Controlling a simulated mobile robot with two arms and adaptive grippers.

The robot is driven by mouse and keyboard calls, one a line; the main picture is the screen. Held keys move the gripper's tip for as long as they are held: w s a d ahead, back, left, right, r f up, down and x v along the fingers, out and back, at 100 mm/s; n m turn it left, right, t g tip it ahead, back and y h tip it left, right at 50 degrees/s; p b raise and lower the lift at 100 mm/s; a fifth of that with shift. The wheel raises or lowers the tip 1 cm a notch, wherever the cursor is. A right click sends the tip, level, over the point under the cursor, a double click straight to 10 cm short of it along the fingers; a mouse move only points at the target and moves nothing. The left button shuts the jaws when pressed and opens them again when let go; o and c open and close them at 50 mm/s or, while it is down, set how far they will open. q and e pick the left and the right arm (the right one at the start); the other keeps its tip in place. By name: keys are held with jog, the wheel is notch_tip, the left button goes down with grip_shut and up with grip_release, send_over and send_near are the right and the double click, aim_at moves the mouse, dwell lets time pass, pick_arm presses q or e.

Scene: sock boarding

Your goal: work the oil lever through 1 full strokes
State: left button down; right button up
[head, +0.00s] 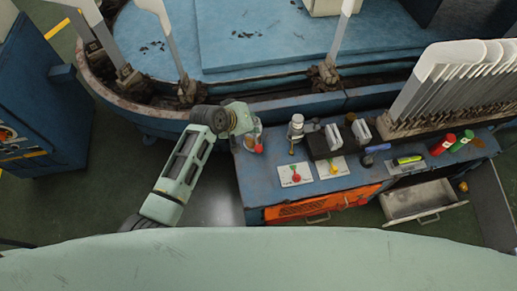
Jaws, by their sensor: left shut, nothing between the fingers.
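My left gripper (257,139) is at the left end of the blue workbench, at the end of my pale green arm. It is shut with nothing held, and its fingers are small and partly hidden by the wrist. A small red-tipped part (259,148) shows right below it; I cannot tell whether they touch. A silver domed fitting (296,125) with a dark-tipped handle stands just right of the gripper. I cannot tell for certain which is the oil lever. My right gripper is out of view.
The blue workbench (250,185) also holds a dark block, a blue-handled tool (376,149), a yellow-green item (408,160), and red and green cylinders (442,144). A rack of white boards (450,80) stands at right. A drawer (420,200) is open. The blue machine (270,40) lies behind.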

pick_arm(q)
notch_tip(320, 180, down, 6)
jog(key=b, duration=0.4)
jog(key=shift+s+f, duration=0.25)
jog(key=shift+s, duration=0.15)
jog(key=shift+d, duration=0.1)
jog(key=shift+f, duration=0.1)
dwell(0.7)
jog(key=shift+f, duration=0.3)
jog(key=shift+f, duration=0.1)
